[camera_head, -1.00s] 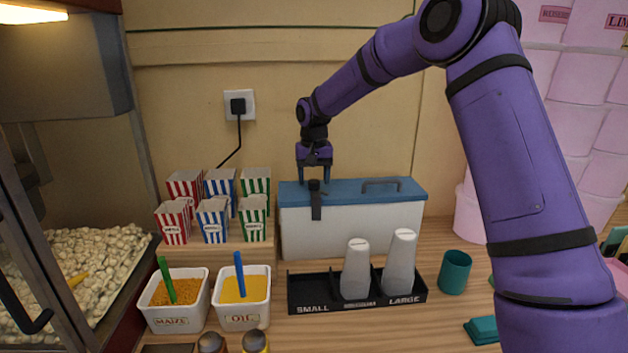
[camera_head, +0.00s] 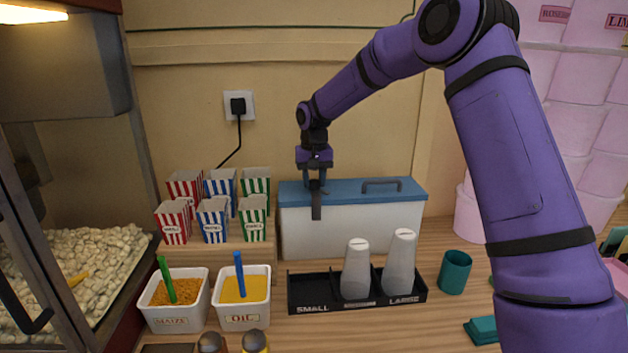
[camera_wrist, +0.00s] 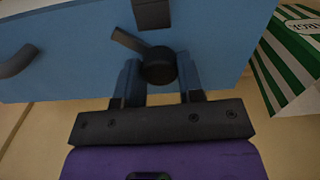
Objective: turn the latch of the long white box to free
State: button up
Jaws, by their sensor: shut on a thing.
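The long white box (camera_head: 365,232) stands against the back wall with its blue lid (camera_head: 345,190) closed. The lid also fills the upper wrist view (camera_wrist: 75,55). Its latch has a dark round knob (camera_wrist: 159,67) with a short bar pointing up-left in the wrist view, at an angle to the black strap (camera_wrist: 151,13). That strap (camera_head: 316,210) hangs down the box's front in the head view. My gripper (camera_head: 315,183) points down over the lid's left part. In the wrist view my gripper (camera_wrist: 160,72) has its fingers on either side of the knob, shut on it.
A dark handle (camera_head: 381,184) is on the lid's right. Striped popcorn boxes (camera_head: 212,220) stand close to the left. A black tray (camera_head: 320,305) with two pale cups is in front. A teal cup (camera_head: 454,272) stands to the right.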

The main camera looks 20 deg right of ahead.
jog(key=n, duration=0.4)
jog(key=shift+n, duration=2)
jog(key=o, duration=0.9)
jog(key=shift+o, duration=0.2)
